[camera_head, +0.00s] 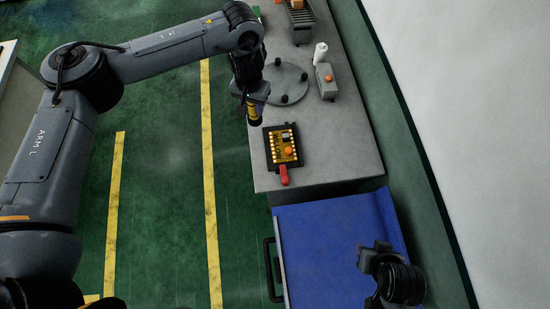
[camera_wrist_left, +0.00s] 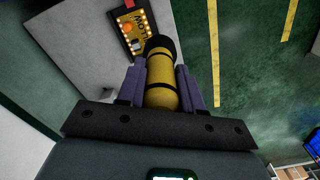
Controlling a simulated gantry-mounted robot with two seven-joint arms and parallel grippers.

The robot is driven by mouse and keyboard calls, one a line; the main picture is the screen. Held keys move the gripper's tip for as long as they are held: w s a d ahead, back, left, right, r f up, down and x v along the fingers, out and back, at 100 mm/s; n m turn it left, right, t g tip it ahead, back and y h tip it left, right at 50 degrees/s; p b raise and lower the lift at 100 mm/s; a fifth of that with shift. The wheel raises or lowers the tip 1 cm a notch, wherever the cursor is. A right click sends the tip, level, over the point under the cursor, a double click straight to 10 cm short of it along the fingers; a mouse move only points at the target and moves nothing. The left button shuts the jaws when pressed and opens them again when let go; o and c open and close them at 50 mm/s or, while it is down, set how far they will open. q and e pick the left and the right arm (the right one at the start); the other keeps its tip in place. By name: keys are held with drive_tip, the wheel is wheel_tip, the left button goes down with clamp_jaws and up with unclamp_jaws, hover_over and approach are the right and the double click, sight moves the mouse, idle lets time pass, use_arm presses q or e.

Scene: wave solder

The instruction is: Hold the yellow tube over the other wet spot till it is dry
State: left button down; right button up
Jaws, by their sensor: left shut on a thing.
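My left gripper (camera_head: 257,98) is shut on the yellow tube (camera_head: 254,112), which has black bands and a black end. In the left wrist view the tube (camera_wrist_left: 161,92) sits between the two fingers, its dark end toward the board. The yellow circuit board (camera_head: 278,140) lies in a dark carrier with a red handle (camera_head: 284,175) on the grey bench. The tube's end is up and left of the board in the head view, apart from it. An orange round patch (camera_head: 289,152) shows on the board; I cannot make out a wet spot. My right gripper (camera_head: 374,256) is over the blue surface, its jaws unclear.
A round grey plate (camera_head: 287,84) with dark knobs stands on the bench (camera_head: 335,140) behind the board. A grey box with an orange knob (camera_head: 326,80) and a white bottle (camera_head: 320,51) stand beside it. The blue surface (camera_head: 330,230) looks clear apart from my right gripper.

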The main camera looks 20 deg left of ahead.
sight(261, 122)
use_arm(q)
drive_tip(key=shift+f, duration=0.15)
drive_tip(key=shift+d+f+b, duration=0.2)
drive_tip(key=shift+f+b, duration=0.2)
drive_tip(key=shift+f, duration=0.5)
drive_tip(key=shift+w+d+f+b, duration=0.15)
drive_tip(key=shift+f+b, duration=0.2)
drive_tip(key=shift+f, duration=0.45)
drive_tip(key=shift+d+f+b, duration=0.15)
drive_tip(key=shift+f+b, duration=0.15)
drive_tip(key=shift+f, duration=0.45)
drive_tip(key=shift+d+f+b, duration=0.15)
drive_tip(key=shift+f+b, duration=0.15)
drive_tip(key=shift+f, duration=0.45)
drive_tip(key=shift+w+d+f+b, duration=0.15)
drive_tip(key=shift+f+b, duration=0.4)
drive_tip(key=shift+f, duration=0.65)
drive_tip(key=shift+d+f+b, duration=0.25)
drive_tip(key=shift+f+b, duration=0.25)
drive_tip(key=shift+f, duration=0.6)
drive_tip(key=shift+d+f+b, duration=0.25)
drive_tip(key=shift+f+b, duration=0.25)
drive_tip(key=shift+f, duration=0.55)
drive_tip(key=shift+w+d+f+b, duration=0.1)
drive_tip(key=shift+f+b, duration=0.15)
drive_tip(key=shift+f, duration=0.3)
drive_tip(key=shift+w+d+f+b, duration=0.1)
drive_tip(key=shift+f+b, duration=0.15)
drive_tip(key=shift+f, duration=0.3)
